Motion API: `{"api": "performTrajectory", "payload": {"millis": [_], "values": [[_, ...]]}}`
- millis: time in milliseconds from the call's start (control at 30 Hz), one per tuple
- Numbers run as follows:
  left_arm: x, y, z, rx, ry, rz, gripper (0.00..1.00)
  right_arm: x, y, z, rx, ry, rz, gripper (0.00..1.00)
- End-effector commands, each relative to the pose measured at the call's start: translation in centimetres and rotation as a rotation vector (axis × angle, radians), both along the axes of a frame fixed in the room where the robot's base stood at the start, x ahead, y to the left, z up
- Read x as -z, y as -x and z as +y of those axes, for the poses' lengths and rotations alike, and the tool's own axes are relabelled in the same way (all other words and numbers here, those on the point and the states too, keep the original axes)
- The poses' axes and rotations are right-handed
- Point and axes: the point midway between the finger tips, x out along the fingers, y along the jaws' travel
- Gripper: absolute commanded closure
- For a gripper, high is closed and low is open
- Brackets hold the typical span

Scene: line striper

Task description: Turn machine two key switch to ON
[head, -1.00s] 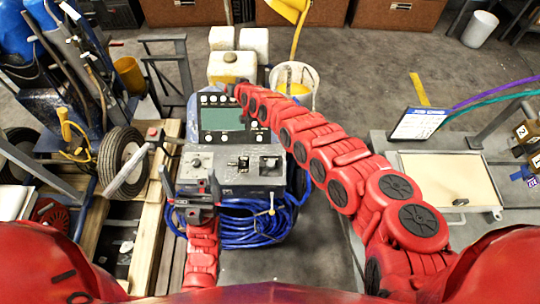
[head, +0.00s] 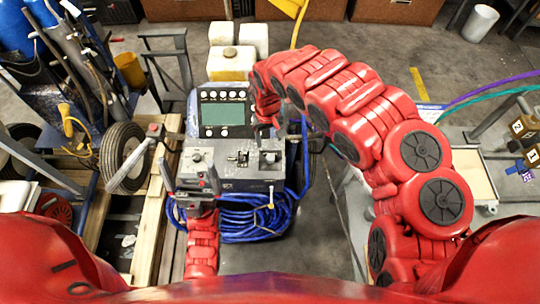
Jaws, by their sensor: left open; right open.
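The blue machine's grey control panel (head: 232,164) is in the middle of the head view, below a console with a green screen (head: 222,113). Small knobs and switches sit on the panel, one at its right (head: 270,158); I cannot tell which is the key switch or how it is set. My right gripper (head: 268,130) is above the panel's right part, beside the screen. Its fingers are small and partly hidden by my wrist; it looks empty. My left gripper (head: 188,172) is open and empty at the panel's lower left corner.
A coiled blue hose (head: 250,222) hangs at the machine's front. A wheel (head: 122,157) and a wooden pallet (head: 150,215) are left. Yellowish containers (head: 231,64) stand behind. At right, numbered blocks (head: 523,128) sit by a bench with a tray.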

Motion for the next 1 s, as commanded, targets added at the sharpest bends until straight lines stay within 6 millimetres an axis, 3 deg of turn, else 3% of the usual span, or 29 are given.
{"api": "performTrajectory", "payload": {"millis": [667, 1000], "values": [[-1.4, 0.0, 0.0, 0.000, 0.000, 0.001, 0.00, 9.5, 0.0, 0.0, 0.001, -0.007, -0.001, 0.28], [-1.2, 0.0, 0.0, 0.000, 0.000, 0.000, 0.00, 11.3, -0.2, -0.2, 0.000, -0.002, -0.002, 0.28]]}}
